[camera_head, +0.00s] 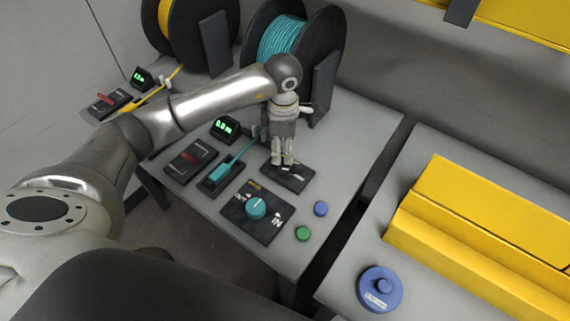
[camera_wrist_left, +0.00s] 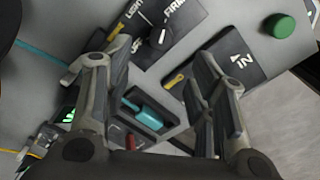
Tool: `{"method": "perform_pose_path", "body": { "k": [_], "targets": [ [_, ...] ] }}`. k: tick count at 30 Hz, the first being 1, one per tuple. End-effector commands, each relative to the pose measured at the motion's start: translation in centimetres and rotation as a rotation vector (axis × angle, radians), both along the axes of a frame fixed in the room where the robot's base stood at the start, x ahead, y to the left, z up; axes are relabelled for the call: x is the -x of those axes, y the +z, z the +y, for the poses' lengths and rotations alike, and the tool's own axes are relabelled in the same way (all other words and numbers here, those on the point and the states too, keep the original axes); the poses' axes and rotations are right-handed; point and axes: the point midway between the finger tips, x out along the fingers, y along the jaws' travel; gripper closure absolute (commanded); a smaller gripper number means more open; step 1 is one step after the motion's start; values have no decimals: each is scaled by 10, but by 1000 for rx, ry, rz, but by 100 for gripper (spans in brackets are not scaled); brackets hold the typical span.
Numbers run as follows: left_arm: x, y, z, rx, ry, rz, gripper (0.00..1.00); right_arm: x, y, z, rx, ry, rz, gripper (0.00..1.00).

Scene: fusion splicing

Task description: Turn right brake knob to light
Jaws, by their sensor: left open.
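The right brake knob (camera_wrist_left: 158,38) is black with a white mark, on a dark panel (camera_wrist_left: 190,18) lettered LIGHT at left and FIRM at right in the left wrist view. The mark seems to lean toward FIRM, but it is small. In the head view my gripper hides the knob and part of its panel (camera_head: 295,177). My left gripper (camera_head: 282,160) points down over this panel. In the left wrist view its open fingers (camera_wrist_left: 150,62) stand apart, nothing between them, with the knob beyond the tips. My right gripper is not in view.
Close by are a panel with a teal knob (camera_head: 257,207), a teal lever (camera_head: 226,171), a red switch (camera_head: 190,158), a green button (camera_head: 303,234) and a blue button (camera_head: 320,209). A teal cable spool (camera_head: 283,42) stands behind.

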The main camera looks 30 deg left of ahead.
Motion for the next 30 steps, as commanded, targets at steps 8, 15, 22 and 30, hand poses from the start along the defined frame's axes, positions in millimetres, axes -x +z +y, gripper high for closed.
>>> {"method": "perform_pose_path", "body": {
  "k": [8,15,22,30],
  "targets": [
    [0,-52,-1,4,0,6,49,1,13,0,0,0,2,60],
    [-1,-86,-1,5,0,2,49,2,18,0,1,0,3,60],
    [-2,-95,-1,6,-3,1,49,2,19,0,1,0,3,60],
    [-2,-95,-1,6,-2,1,61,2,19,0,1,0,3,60]
  ]
}}
